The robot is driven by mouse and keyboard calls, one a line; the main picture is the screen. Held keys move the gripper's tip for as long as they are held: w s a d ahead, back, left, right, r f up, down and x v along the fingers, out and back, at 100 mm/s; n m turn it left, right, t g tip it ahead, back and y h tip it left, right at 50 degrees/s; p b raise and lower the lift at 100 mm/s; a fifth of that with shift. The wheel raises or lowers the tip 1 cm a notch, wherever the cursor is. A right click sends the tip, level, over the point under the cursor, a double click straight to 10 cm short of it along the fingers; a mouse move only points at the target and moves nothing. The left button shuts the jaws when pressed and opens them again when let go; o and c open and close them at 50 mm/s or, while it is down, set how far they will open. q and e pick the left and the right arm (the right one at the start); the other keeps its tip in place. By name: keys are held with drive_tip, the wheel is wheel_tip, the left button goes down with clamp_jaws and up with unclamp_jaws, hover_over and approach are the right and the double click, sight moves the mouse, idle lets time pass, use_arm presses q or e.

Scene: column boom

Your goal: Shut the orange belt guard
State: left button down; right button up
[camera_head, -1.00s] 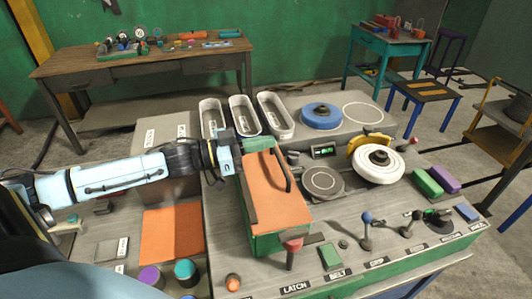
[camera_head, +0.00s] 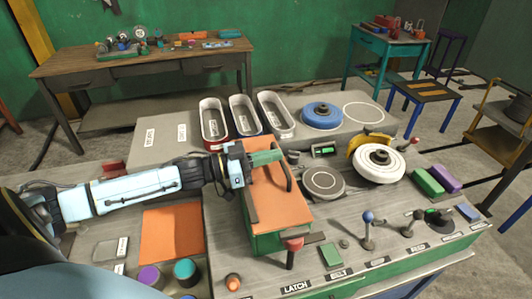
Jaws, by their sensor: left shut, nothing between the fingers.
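The belt guard (camera_head: 279,207) is an orange cover with a dark bar handle along its right side. It lies over a green housing (camera_head: 268,243) in the middle of the bench. My left gripper (camera_head: 250,162) is shut and empty at the far left end of the guard. It covers part of that end, so I cannot tell if it touches the guard or whether the guard is fully seated. The red-topped latch lever (camera_head: 292,246) stands upright at the near end of the guard. My right gripper is not in view.
Three oblong trays (camera_head: 243,116) stand behind the guard. A round plate (camera_head: 323,182) and a white wheel (camera_head: 380,166) are to its right. A blue-knobbed lever (camera_head: 367,222) stands at the front right. An orange mat (camera_head: 173,231) lies to the left.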

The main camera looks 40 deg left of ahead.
sight(267, 172)
use_arm(q)
drive_tip(key=shift+s+f, duration=0.1)
drive_tip(key=shift+f, duration=0.1)
drive_tip(key=shift+r+p, duration=0.25)
drive_tip(key=shift+p, duration=0.1)
drive_tip(key=r+p, duration=0.2)
drive_tip(key=r, duration=0.1)
drive_tip(key=r+p, duration=0.1)
drive_tip(key=p, duration=0.1)
drive_tip(key=shift+s+a+r, duration=0.15)
drive_tip(key=shift+s+a, duration=0.05)
drive_tip(key=shift+a, duration=0.05)
drive_tip(key=v, duration=1)
drive_tip(key=shift+r+b, duration=0.25)
drive_tip(key=shift+b, duration=0.1)
